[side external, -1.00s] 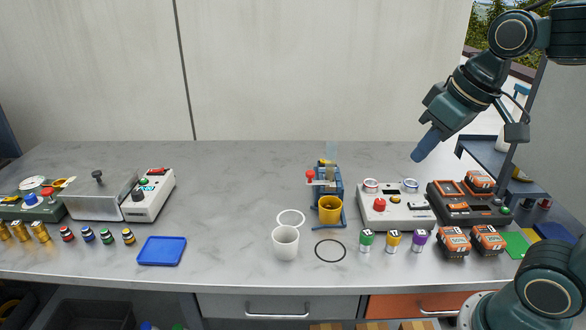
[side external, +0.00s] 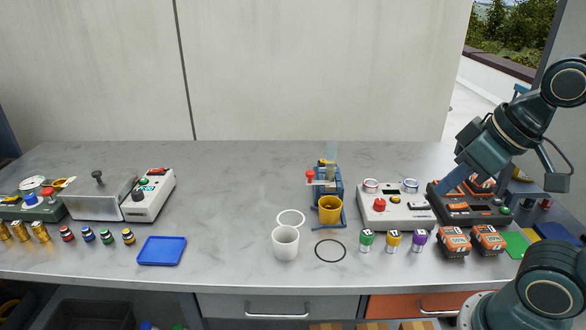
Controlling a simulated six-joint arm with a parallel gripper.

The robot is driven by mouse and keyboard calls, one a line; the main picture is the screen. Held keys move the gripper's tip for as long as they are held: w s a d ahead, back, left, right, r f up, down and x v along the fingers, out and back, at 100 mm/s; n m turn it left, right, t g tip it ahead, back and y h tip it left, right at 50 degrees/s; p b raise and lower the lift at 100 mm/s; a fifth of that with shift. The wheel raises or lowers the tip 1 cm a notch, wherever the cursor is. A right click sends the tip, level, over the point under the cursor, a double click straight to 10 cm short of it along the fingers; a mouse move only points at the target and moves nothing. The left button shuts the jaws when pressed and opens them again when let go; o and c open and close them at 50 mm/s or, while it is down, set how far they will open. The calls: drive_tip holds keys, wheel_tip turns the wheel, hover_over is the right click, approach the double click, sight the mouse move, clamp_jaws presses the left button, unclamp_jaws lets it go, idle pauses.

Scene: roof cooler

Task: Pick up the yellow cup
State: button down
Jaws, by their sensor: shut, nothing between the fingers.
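The yellow cup (side external: 330,210) stands upright at the front of a small blue dispenser-like device (side external: 330,180), right of the middle of the counter. My gripper (side external: 443,190) is at the right, over the dark charger-like box, well to the right of the yellow cup. Its blue fingers are together and hold nothing. Whether the fingertips touch the box cannot be told from this view.
A white cup (side external: 285,242) stands in front and left of the yellow cup, near a black ring (side external: 330,250) and a white ring (side external: 290,217). A light box with a red button (side external: 395,212) and the dark charger-like box (side external: 470,212) lie to the right. The counter's left middle (side external: 230,200) is clear.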

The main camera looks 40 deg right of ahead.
drive_tip(key=c, duration=2.2)
unclamp_jaws()
drive_tip(key=shift+c, duration=2.2)
unclamp_jaws()
drive_tip(key=w+d+m+g, duration=0.2)
drive_tip(key=w+m, duration=0.2)
drive_tip(key=w, duration=1)
drive_tip(key=w+d+f+m+g, duration=0.2)
drive_tip(key=w+d+f, duration=0.1)
drive_tip(key=w+f, duration=0.6)
drive_tip(key=w, duration=0.3)
drive_tip(key=shift+w+f+m+h, duration=0.15)
drive_tip(key=shift+w+m+h, duration=0.05)
drive_tip(key=shift+m+h, duration=0.2)
drive_tip(key=shift+d+f, duration=0.1)
